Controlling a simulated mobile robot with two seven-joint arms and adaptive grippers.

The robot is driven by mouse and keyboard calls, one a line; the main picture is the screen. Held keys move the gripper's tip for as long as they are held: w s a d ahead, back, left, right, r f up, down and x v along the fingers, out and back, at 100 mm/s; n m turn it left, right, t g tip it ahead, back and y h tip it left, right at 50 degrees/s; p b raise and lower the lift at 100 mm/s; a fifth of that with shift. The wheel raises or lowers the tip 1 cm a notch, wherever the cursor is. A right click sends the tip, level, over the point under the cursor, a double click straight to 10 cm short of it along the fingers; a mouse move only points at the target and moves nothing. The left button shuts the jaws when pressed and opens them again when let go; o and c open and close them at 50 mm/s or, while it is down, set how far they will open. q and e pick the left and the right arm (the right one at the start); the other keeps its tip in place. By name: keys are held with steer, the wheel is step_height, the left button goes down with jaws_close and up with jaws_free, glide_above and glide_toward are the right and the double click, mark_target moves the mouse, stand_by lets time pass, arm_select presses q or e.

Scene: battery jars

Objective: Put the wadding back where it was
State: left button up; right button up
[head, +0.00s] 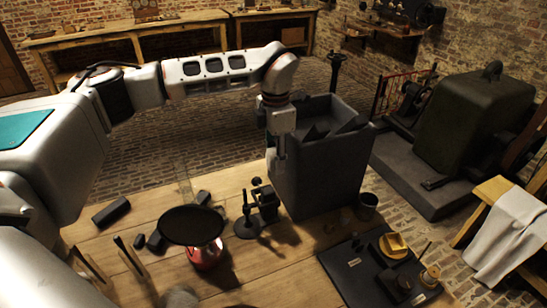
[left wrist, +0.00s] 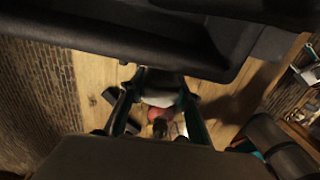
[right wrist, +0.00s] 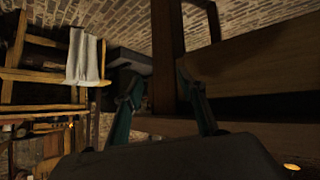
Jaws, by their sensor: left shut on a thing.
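My left gripper (head: 277,165) points down at the near left side of a big grey open-topped jar (head: 325,180), close against its outer wall. In the left wrist view its fingers (left wrist: 158,112) are shut on a small pale piece (left wrist: 160,98) that looks like the wadding; it is mostly in shadow. The jar's dark rim and wall (left wrist: 130,35) cross the top of that view. Dark plates (head: 345,125) show in the jar's mouth. My right gripper (right wrist: 163,110) is open, with a gap between its fingers; the head view does not show it.
On the plank table stand a black round pan (head: 191,225) over a red base (head: 206,257), a small dark stand (head: 263,208) and dark blocks (head: 111,212).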

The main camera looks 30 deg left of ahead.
steer(key=shift+w+d, duration=0.1)
steer(key=shift+d, duration=0.3)
